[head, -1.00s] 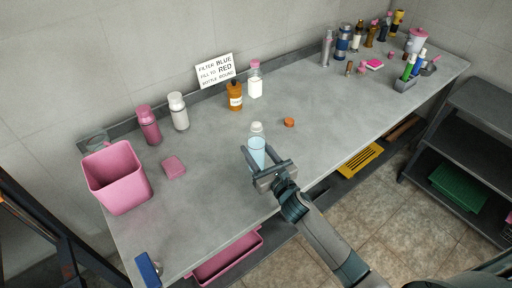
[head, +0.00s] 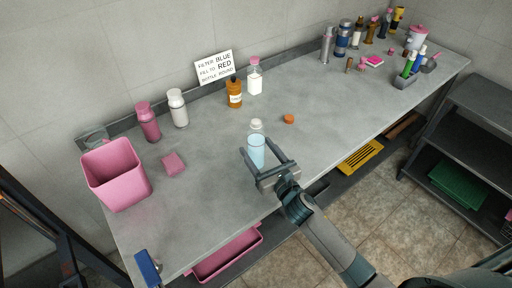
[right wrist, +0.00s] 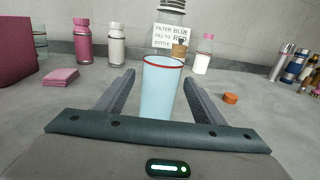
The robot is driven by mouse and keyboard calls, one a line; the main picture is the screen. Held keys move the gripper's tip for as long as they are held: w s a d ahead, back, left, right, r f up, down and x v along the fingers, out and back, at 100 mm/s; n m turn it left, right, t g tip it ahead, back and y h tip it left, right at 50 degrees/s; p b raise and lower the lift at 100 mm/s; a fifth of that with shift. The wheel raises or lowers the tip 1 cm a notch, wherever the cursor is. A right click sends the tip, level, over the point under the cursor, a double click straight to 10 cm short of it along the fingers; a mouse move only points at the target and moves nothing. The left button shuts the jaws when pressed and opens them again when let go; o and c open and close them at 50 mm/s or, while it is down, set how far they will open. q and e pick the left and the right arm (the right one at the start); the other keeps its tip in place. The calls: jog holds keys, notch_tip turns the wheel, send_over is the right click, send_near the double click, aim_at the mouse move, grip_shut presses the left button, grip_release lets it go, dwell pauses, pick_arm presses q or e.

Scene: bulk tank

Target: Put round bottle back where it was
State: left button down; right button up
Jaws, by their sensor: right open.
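The round bottle (head: 256,150) stands upright on the grey worktop near its front edge. It is clear with a pale cap and light blue liquid inside. In the right wrist view the bottle (right wrist: 162,90) has a red line around it at the liquid's top; its cap is cut off by the frame. My right gripper (head: 262,159) is open, its fingers on either side of the bottle's lower part. In the right wrist view a gap shows beside each finger. My left gripper is not in view.
An orange cap (head: 288,118) lies right of the bottle. Behind stand an amber bottle (head: 234,94), a pink-capped bottle (head: 254,80) and a sign (head: 215,68). A pink bin (head: 116,176) and pink sponge (head: 174,163) are left.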

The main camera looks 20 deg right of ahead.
aim_at(260, 153)
jog(key=s, duration=0.3)
jog(key=s+d+b, duration=0.1)
jog(key=s, duration=0.2)
jog(key=shift+d+f, duration=0.1)
jog(key=shift+f, duration=0.05)
jog(key=s, duration=0.1)
jog(key=s+b, duration=0.1)
jog(key=s, duration=0.1)
jog(key=shift+s+d, duration=0.3)
jog(key=shift+d, duration=0.05)
jog(key=shift+s, duration=0.15)
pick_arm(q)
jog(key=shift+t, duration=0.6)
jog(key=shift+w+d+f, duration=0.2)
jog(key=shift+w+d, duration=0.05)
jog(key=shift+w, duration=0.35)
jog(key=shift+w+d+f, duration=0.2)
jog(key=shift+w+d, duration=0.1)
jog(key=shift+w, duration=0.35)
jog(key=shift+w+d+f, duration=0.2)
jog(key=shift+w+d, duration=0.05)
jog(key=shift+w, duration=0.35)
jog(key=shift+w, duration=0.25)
